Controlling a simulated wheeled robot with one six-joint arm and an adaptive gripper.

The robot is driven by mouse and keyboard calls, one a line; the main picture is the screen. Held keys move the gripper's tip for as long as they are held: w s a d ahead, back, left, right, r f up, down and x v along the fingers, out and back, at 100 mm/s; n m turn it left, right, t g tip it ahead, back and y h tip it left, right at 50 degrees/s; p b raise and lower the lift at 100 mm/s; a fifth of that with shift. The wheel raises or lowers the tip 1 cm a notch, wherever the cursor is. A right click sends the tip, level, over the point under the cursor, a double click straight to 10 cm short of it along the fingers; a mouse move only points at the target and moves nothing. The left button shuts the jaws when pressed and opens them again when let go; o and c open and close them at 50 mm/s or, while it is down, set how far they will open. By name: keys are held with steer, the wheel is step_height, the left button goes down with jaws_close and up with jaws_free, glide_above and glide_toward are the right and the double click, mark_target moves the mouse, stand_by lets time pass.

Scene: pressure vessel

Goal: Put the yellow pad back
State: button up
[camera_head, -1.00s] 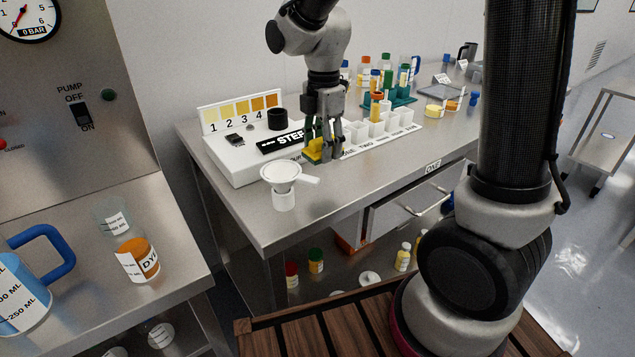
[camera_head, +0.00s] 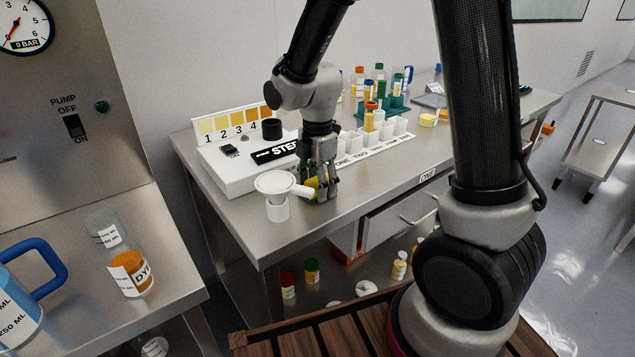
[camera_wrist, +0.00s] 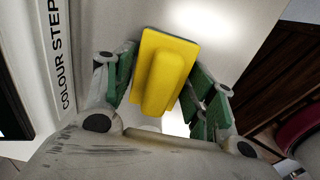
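The yellow pad (camera_wrist: 163,75) is a flat plate with a raised ridge, and it sits between my gripper's green-lined fingers in the wrist view. In the head view a bit of the pad (camera_head: 311,185) shows beside the funnel, partly hidden by the funnel handle and my fingers. My gripper (camera_head: 321,192) points down near the front edge of the steel bench and is shut on the pad. I cannot tell exactly how far the pad is above the bench top.
A white funnel (camera_head: 273,182) on a small jar stands just left of my gripper. The white colour-step box (camera_head: 222,168) lies behind, with a row of white cups (camera_head: 374,140) and bottles further back. Bare steel bench lies to the right (camera_head: 372,182).

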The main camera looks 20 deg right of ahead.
steer(key=shift+o, duration=0.5)
steer(key=shift+r, duration=0.2)
step_height(320, 180, up, 12)
steer(key=s+d+r+m+t, duration=0.2)
steer(key=s+d+r+m, duration=0.1)
steer(key=s+d+m, duration=0.4)
steer(key=s+d+r+m+t, duration=0.2)
steer(key=s+d+m, duration=0.6)
steer(key=s+m, duration=0.4)
steer(key=r+m, duration=0.1)
steer(key=m, duration=0.1)
steer(key=shift+r+m, duration=0.3)
steer(key=shift+r, duration=0.05)
